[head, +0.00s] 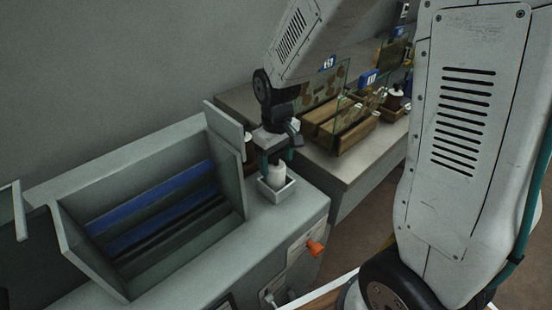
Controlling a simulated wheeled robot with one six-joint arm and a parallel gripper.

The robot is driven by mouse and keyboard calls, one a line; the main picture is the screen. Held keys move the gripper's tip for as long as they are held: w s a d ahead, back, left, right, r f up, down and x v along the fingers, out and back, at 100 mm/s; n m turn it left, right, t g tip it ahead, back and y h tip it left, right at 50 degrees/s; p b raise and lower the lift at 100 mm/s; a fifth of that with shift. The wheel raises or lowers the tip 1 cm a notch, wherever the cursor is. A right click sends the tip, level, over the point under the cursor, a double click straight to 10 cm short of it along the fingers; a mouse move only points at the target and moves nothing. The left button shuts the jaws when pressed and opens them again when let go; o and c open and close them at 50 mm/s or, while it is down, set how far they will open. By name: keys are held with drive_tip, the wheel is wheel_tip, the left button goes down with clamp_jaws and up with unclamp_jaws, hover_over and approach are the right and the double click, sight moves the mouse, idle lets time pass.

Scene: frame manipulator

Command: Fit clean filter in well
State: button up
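A white cylindrical piece, which looks like the clean filter (277,174), stands upright in a small square grey well (286,191) on the right end of the grey machine's top. The well's walls hide its lower part, so I cannot tell how deep it sits. My gripper (277,160) points down from above, with its teal fingers on either side of the filter's upper part. At this size I cannot tell whether the fingers touch the filter or stand slightly apart from it.
An open grey bin with blue slats (155,195) and raised walls lies left of the well. An orange knob (315,247) sticks out of the machine's front. A bench behind carries wooden trays (345,138), glass panels and blue number tags (368,79).

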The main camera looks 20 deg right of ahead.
drive_tip(key=shift+o, duration=0.7)
wheel_tip(320, 180, up, 8)
drive_tip(key=shift+f, duration=0.1)
drive_tip(key=s+d+r+m, duration=0.1)
drive_tip(key=s+r, duration=0.2)
drive_tip(key=s, duration=0.4)
drive_tip(key=s+d+r+m+t, duration=0.1)
drive_tip(key=s+r, duration=0.2)
drive_tip(key=s, duration=0.4)
drive_tip(key=s+d+r+m, duration=0.1)
drive_tip(key=s+r, duration=0.2)
drive_tip(key=s, duration=0.5)
drive_tip(key=shift+r+m, duration=0.3)
drive_tip(key=shift+r, duration=0.1)
